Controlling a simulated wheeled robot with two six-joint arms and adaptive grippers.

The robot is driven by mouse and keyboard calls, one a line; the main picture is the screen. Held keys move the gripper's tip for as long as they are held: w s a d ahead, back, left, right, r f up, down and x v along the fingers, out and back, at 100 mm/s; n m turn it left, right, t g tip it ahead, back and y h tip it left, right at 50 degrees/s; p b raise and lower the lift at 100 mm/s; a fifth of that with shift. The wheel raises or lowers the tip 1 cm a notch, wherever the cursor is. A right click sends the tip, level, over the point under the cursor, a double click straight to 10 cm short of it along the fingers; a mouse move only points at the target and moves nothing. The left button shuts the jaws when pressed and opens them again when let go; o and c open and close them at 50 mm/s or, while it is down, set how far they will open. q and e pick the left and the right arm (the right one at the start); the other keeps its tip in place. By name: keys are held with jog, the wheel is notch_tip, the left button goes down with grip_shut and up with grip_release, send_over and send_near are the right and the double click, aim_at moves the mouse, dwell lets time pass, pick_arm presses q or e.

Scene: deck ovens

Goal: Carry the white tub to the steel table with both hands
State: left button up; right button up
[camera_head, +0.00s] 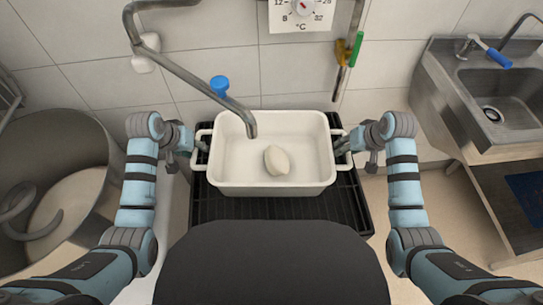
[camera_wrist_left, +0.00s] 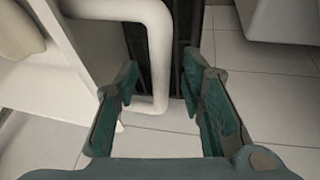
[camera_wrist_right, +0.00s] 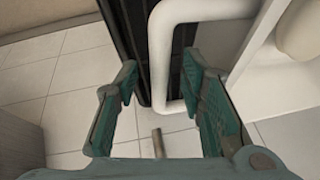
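The white tub (camera_head: 230,185) stands level on a black slatted stand (camera_head: 290,208) in the middle of the head view. A pale dough-like lump (camera_head: 277,160) lies in it. My left gripper (camera_head: 198,148) is at the tub's left handle. In the left wrist view its fingers are open, with the white handle (camera_wrist_left: 160,60) between them. My right gripper (camera_head: 345,148) is at the right handle. In the right wrist view its fingers are open, with the handle (camera_wrist_right: 160,60) between them. Neither gripper visibly clamps its handle. I cannot make out a separate steel table.
A steel sink unit (camera_head: 440,75) stands at the right. A large round mixing bowl (camera_head: 100,190) with a hook is at the left. A bent metal water pipe (camera_head: 185,75) hangs over the tub. A temperature dial (camera_head: 302,8) is on the tiled wall.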

pick_arm(q)
jog(key=shift+w+d+f, duration=0.1)
jog(key=shift+w+f, duration=0.05)
jog(key=shift+f, duration=0.3)
pick_arm(e)
jog(key=shift+w+a+f, duration=0.1)
jog(key=shift+w+f, duration=0.1)
jog(key=shift+f, duration=0.25)
pick_arm(q)
grip_shut()
pick_arm(e)
grip_shut()
jog(key=shift+r, duration=0.1)
